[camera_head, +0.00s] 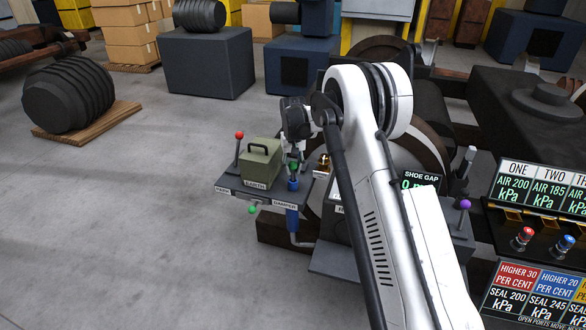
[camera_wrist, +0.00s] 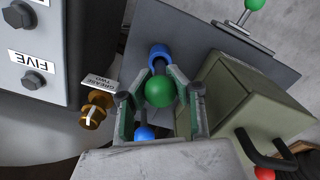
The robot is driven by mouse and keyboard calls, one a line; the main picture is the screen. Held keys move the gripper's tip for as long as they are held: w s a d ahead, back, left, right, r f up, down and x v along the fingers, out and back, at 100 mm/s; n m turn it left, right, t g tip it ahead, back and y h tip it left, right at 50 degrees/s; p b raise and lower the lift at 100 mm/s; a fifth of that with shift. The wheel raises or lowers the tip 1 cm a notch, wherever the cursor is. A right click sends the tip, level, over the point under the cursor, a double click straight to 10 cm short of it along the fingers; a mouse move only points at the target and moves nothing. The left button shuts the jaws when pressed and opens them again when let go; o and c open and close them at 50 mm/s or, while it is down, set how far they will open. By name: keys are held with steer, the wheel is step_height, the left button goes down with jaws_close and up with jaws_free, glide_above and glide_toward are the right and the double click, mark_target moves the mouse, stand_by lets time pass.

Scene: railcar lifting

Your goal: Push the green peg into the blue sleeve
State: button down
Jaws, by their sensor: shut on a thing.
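The green peg shows as a round green head (camera_wrist: 158,91) between the fingers of my gripper (camera_wrist: 160,78) in the wrist view. The gripper is shut on it. The blue sleeve (camera_wrist: 158,54) is just beyond the head, close to the fingertips. I cannot tell how far the peg is in the sleeve. In the head view, my gripper (camera_head: 294,160) is above the small grey shelf, with the green head (camera_head: 294,167) over the blue sleeve (camera_head: 292,184). My fingers hide most of the peg's shaft.
A green box (camera_head: 260,163) labelled EARTH stands close left of my gripper, beside a red-knobbed lever (camera_head: 239,136). A brass fitting (camera_wrist: 95,110) and a blue ball (camera_wrist: 144,133) are near the fingers. A lower green ball (camera_head: 252,210) shows below the shelf. Open floor lies left.

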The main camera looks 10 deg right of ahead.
mark_target(293, 180)
steer(key=shift+f+b, duration=1.05)
steer(key=shift+f, duration=0.55)
steer(key=c, duration=1.6)
jaws_free()
steer(key=shift+o, duration=0.2)
step_height(293, 180, up, 12)
